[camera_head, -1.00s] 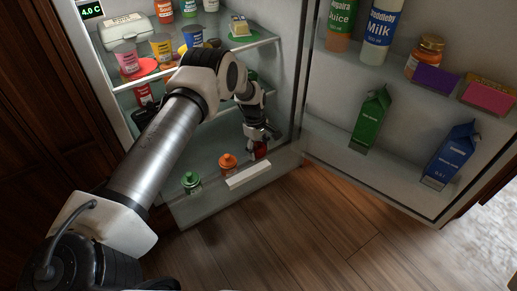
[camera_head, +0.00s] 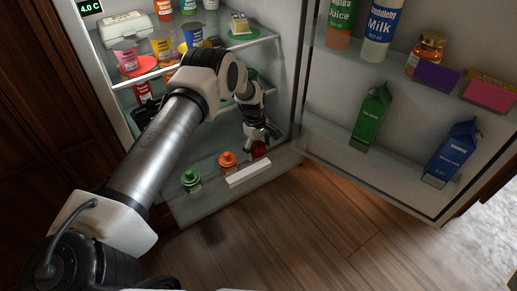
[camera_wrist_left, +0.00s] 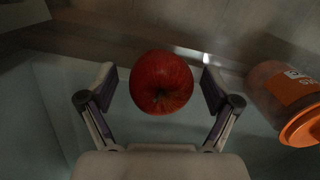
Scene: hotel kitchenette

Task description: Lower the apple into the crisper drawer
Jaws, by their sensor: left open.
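The red apple (camera_head: 259,148) is low in the fridge, in the clear crisper drawer (camera_head: 215,199) behind its white handle. In the left wrist view the apple (camera_wrist_left: 162,82) sits centred between my fingers, with a gap on both sides. My left gripper (camera_head: 262,135) is open just above and behind the apple, pointing down. In the wrist view the fingers of my left gripper (camera_wrist_left: 159,88) are spread and touch nothing that I can see. The apple's underside is hidden. My right gripper is in neither view.
An orange-capped bottle (camera_head: 228,160) stands left of the apple, close to my finger in the wrist view (camera_wrist_left: 293,100). A green-capped bottle (camera_head: 191,181) stands farther left. A loaded shelf (camera_head: 262,40) is above. The open fridge door (camera_head: 325,140) holds cartons at right.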

